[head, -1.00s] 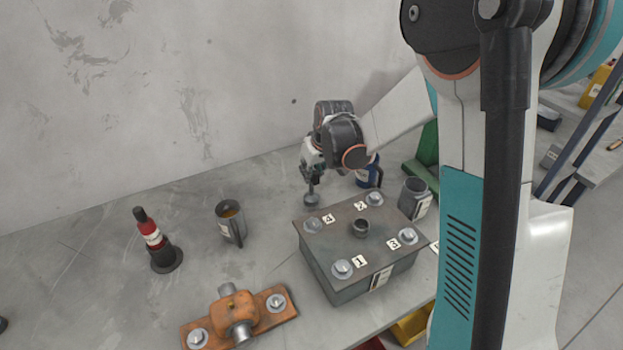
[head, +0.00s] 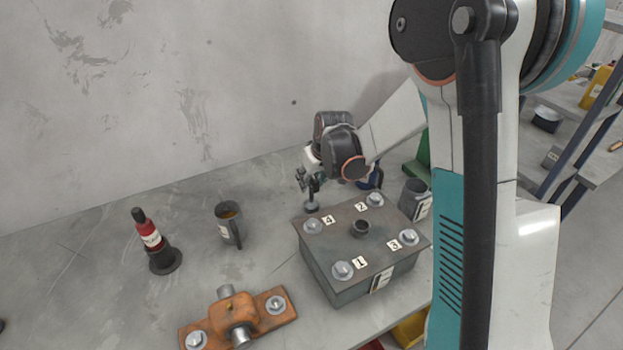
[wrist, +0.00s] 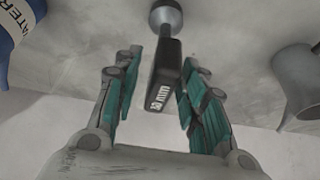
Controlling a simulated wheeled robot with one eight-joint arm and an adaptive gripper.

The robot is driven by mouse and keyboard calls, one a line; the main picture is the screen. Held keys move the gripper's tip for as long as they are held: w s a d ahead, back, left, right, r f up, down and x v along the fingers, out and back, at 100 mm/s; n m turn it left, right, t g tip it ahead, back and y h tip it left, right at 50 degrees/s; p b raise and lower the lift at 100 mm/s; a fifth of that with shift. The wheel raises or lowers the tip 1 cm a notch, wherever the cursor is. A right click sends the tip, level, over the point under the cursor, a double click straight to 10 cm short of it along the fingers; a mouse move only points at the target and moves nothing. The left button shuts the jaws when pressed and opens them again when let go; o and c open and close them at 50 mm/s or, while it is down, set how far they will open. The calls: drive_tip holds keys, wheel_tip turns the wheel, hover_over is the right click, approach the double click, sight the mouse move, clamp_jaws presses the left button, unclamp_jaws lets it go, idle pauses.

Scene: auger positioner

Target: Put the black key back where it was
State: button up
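The black key (wrist: 165,75), marked "10 mm" and ending in a round metal socket part, lies between the two fingers of my gripper (wrist: 160,90) in the wrist view. Gaps show between the key and the finger pads, so the gripper looks open around it. In the head view the key (head: 312,198) stands upright just behind the back left corner of the grey box, and my gripper (head: 311,184) is at its top. Its foot seems to rest on the bench, partly hidden by the box edge.
The grey box (head: 338,290) has bolts numbered 1 to 4 on its lid. A brown-filled mug (head: 229,230), a red-black bottle (head: 153,243) and an orange bracket (head: 262,308) stand left.

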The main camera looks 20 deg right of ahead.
drive_tip(key=p+v, duration=0.3)
drive_tip(key=v, duration=1)
drive_tip(key=s+r+m+t, duration=0.1)
drive_tip(key=s+r, duration=0.3)
drive_tip(key=s, duration=0.8)
drive_tip(key=s+a+r+m+t+h, duration=0.1)
drive_tip(key=s+r, duration=0.3)
drive_tip(key=s, duration=0.9)
drive_tip(key=shift+s+a+t, duration=0.15)
drive_tip(key=shift+s+t, duration=0.1)
drive_tip(key=shift+t, duration=0.15)
wheel_tip(320, 180, down, 7)
drive_tip(key=b, duration=0.7)
drive_tip(key=shift+r, duration=0.15)
